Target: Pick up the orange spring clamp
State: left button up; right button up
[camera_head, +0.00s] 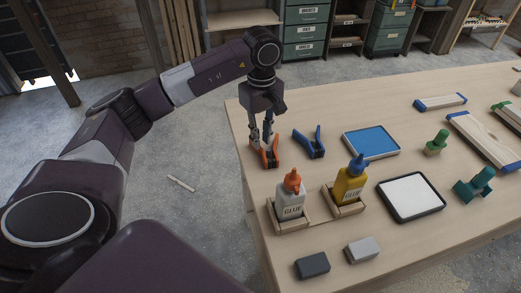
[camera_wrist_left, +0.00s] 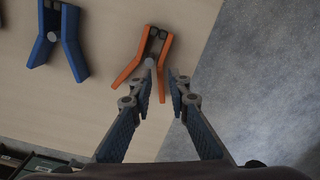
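The orange spring clamp (camera_head: 271,158) lies near the left edge of the wooden table. In the left wrist view the orange clamp (camera_wrist_left: 161,50) is V-shaped, with its two legs spread toward me. My left gripper (camera_head: 262,138) points down over the clamp. In the left wrist view my left gripper (camera_wrist_left: 164,72) is open, with a gap between its fingertips. One orange leg shows in that gap, and the left finger overlaps the space between the legs. I cannot tell whether the fingers touch the clamp. My right gripper is not in view.
A blue spring clamp (camera_head: 311,144) lies just right of the orange one. Two glue bottles (camera_head: 291,192) (camera_head: 351,180) stand in wooden holders in front. A blue-topped tray (camera_head: 371,143), a white-topped tray (camera_head: 411,195) and two small blocks (camera_head: 313,265) (camera_head: 361,250) are also on the table.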

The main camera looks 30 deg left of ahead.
aim_at(262, 148)
pick_arm(q)
jog(key=shift+f+p, duration=0.3)
jog(key=shift+f, duration=1.4)
grip_shut()
jog(key=shift+d+r, duration=0.1)
